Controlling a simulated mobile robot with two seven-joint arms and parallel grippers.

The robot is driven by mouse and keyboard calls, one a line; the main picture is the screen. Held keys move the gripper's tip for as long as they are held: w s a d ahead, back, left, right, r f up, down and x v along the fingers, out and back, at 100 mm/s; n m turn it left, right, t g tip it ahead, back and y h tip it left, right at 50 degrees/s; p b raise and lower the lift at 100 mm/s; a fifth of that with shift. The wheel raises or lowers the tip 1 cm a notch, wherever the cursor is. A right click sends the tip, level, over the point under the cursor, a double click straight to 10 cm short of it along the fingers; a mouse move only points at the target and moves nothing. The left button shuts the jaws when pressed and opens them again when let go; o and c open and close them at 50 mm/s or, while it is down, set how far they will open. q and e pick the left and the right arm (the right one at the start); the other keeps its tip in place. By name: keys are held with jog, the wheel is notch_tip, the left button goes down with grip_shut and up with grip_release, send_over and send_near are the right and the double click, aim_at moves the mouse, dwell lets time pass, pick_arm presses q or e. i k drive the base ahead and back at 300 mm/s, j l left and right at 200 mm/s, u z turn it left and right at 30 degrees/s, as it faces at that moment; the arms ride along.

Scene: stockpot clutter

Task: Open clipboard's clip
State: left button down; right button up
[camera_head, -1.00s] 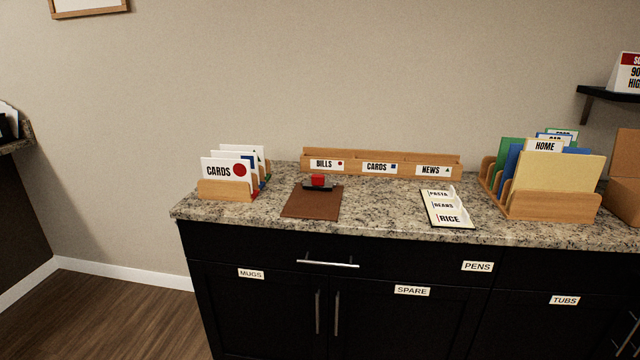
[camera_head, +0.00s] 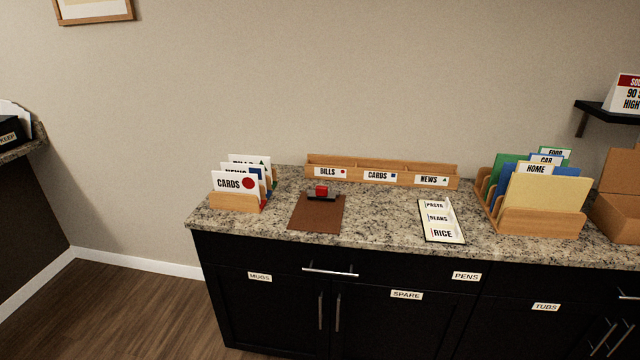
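The clipboard (camera_head: 316,214) is a brown board lying flat on the granite counter, left of the counter's middle. Its clip (camera_head: 322,192) sits at the board's far edge, with a red block-shaped part on a dark base. I cannot tell from here whether the clip is open or shut. Neither of my grippers shows in the head view.
A wooden card holder (camera_head: 235,202) stands left of the clipboard. A long wooden sorter (camera_head: 400,180) labelled BILLS, CARDS, NEWS stands behind. Black cabinets (camera_head: 270,305) are below. Counter around the clipboard's front is clear.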

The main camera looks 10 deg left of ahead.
aim_at(321, 193)
jog(key=i+l, duration=0.1)
jog(key=i, duration=0.3)
jog(key=i+l, duration=0.1)
jog(key=i, duration=0.35)
jog(key=j+u, duration=0.05)
